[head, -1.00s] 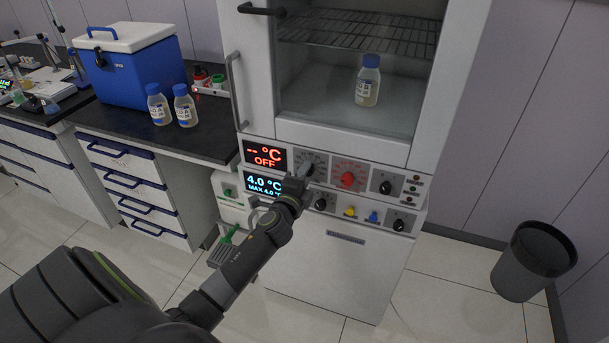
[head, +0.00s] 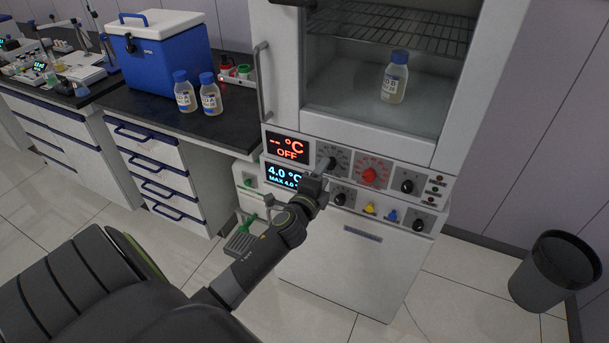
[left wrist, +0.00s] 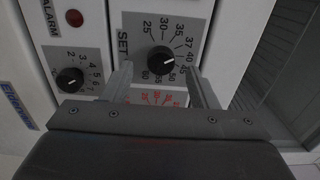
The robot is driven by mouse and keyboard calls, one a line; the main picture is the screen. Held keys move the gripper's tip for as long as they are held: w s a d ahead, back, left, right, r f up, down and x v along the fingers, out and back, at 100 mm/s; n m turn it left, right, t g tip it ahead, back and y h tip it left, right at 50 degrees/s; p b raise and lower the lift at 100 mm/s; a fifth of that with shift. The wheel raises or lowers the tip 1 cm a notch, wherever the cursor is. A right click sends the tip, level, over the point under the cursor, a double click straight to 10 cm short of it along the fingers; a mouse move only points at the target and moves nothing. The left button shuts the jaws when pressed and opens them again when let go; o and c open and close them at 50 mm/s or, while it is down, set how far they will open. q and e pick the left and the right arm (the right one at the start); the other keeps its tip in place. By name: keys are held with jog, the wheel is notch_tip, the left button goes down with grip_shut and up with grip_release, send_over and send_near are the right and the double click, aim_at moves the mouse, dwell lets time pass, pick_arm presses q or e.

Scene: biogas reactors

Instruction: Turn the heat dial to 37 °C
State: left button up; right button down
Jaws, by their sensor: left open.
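The heat dial (head: 328,163) is a black knob on the upper control strip of the white cabinet, right of a red display (head: 287,146) reading "-- °C OFF". In the left wrist view the dial (left wrist: 161,60) has a printed scale from 25 to 60, labelled SET. Its white mark points right, towards the 40–45 side; the exact value is hard to tell. My left gripper (left wrist: 160,74) is open, one finger to each side of the dial, with gaps to the knob. In the head view the left gripper (head: 321,174) partly covers the dial's surroundings. My right gripper is not in view.
A red knob (head: 369,175) and a black knob (head: 407,186) sit right of the dial. A bottle (head: 395,77) stands inside the cabinet. A bin (head: 553,270) stands right.

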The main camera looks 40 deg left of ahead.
pick_arm(q)
jog(key=b+v, duration=0.1)
jog(key=v, duration=1.4)
jog(key=shift+a, duration=0.1)
jog(key=s+f+n+g+h, duration=0.1)
jog(key=s+f+n+g, duration=0.2)
jog(key=f, duration=0.8)
jog(key=s+f+n+g, duration=0.2)
jog(key=s+f+g, duration=0.15)
jog(key=f, duration=0.85)
jog(key=s+f+n+g+h, duration=0.1)
jog(key=s+f+n+g, duration=0.15)
jog(key=f, duration=0.85)
jog(key=s+d+f+n+g, duration=0.1)
jog(key=s+f+n+g, duration=0.1)
jog(key=s+f, duration=0.3)
jog(key=s+d+f+n+g+h, duration=0.1)
jog(key=s+f, duration=0.5)
jog(key=s, duration=0.6)
jog(key=s+d+f+n+g, duration=0.1)
jog(key=s+f+n+g, duration=0.3)
jog(key=s, duration=0.5)
jog(key=shift+s+f+n, duration=0.4)
jog(key=shift+f+n, duration=0.35)
jog(key=shift+f, duration=0.05)
jog(key=shift+d, duration=0.1)
